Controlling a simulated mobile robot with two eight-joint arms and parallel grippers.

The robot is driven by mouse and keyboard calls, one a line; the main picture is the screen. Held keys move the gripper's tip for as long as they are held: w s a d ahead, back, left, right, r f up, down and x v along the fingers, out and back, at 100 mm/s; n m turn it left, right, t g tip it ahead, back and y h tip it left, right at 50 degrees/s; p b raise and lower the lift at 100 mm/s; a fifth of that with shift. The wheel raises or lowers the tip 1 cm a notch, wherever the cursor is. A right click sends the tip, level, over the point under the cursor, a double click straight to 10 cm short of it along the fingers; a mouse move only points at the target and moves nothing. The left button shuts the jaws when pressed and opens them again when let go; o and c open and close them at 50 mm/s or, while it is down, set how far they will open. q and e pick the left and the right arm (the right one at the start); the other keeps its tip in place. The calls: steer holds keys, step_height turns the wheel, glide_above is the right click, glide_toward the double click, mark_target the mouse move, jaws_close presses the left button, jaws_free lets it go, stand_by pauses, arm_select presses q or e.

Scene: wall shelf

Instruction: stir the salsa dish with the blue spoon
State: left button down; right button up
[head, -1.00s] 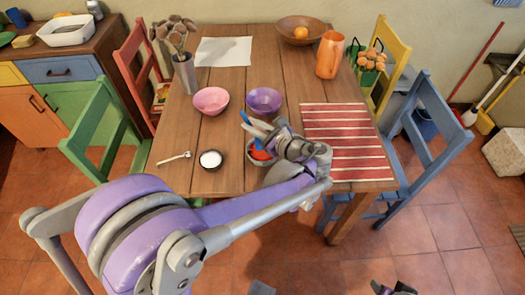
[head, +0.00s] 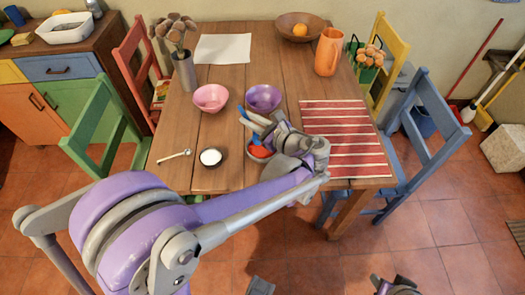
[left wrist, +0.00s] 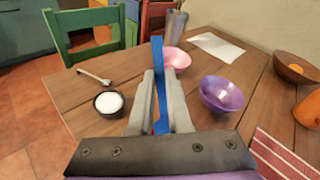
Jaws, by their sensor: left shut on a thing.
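My left gripper (head: 256,122) is shut on the blue spoon (head: 243,113) and holds it over the salsa dish (head: 250,160). In the left wrist view the spoon (left wrist: 157,60) stands upright between the two grey fingers (left wrist: 160,100). The salsa dish is small and round with red salsa, at the table's front edge. The gripper partly covers it, and it is hidden in the left wrist view. Whether the spoon's lower end touches the salsa I cannot tell. My right gripper (head: 395,286) shows only in part at the bottom edge.
A small dark bowl of white stuff (head: 210,157) and a small pale spoon (head: 174,156) lie left of the salsa dish. A pink bowl (head: 210,97) and a purple bowl (head: 263,98) stand behind it. A red striped mat (head: 345,140) lies to the right.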

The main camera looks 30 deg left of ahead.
steer(key=shift+r, duration=0.1)
steer(key=shift+w+r+p, duration=0.15)
steer(key=shift+r+p, duration=0.8)
steer(key=shift+w+r+p, duration=0.15)
steer(key=shift+r+p, duration=0.75)
